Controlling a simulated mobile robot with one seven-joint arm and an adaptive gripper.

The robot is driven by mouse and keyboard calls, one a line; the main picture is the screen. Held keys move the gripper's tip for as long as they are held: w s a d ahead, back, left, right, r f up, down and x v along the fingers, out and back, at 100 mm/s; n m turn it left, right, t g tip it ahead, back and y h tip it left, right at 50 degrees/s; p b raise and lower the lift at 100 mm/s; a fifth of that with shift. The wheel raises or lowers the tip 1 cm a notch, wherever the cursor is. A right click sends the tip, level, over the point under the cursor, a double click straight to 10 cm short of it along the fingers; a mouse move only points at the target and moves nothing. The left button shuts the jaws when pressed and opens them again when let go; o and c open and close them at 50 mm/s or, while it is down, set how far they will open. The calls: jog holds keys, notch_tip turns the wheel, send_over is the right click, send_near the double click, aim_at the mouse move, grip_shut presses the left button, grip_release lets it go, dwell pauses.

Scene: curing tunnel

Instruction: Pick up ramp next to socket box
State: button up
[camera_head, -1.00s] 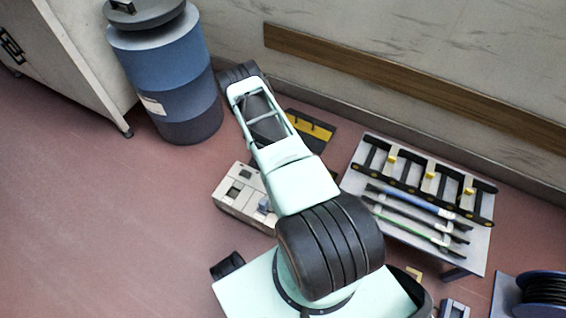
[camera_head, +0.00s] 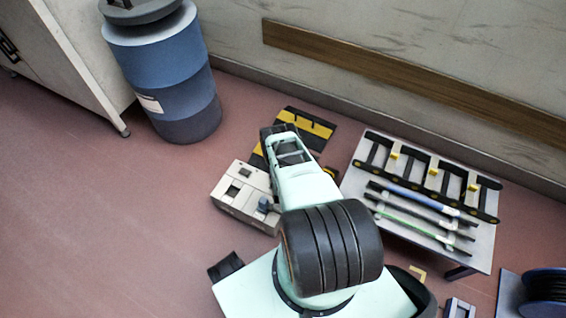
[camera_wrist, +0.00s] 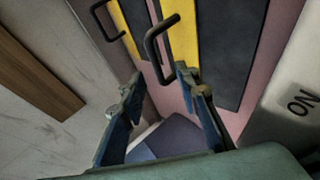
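The ramp (camera_head: 308,121) is a flat black piece with yellow bands, lying on the floor by the wall. The socket box (camera_head: 238,205), beige with square openings, sits in front of it. More black-and-yellow surface shows beside my arm, which hides part of the area. In the wrist view the ramp (camera_wrist: 184,32) shows yellow and dark bands and black bar handles (camera_wrist: 158,22). My gripper (camera_wrist: 154,82) is open, its two fingers apart, with a handle just beyond the tips. I see nothing between the fingers. In the head view my arm hides the fingers.
A blue drum (camera_head: 165,75) stands at the left by a pale cabinet (camera_head: 65,65). A low table (camera_head: 470,258) with a black rack and several rods is at the right. A cable reel (camera_head: 545,288) is at the lower right. The left floor is clear.

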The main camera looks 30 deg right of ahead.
jog(key=b+x, duration=0.2)
jog(key=x, duration=0.1)
jog(key=b+x, duration=0.1)
jog(key=x, duration=0.1)
jog(key=shift+w+d+r, duration=0.15)
jog(key=shift+d+r, duration=0.05)
jog(key=shift+d, duration=0.05)
grip_shut()
jog(key=shift+w+d+r, duration=0.1)
jog(key=shift+w+r, duration=0.05)
jog(key=shift+r, duration=0.15)
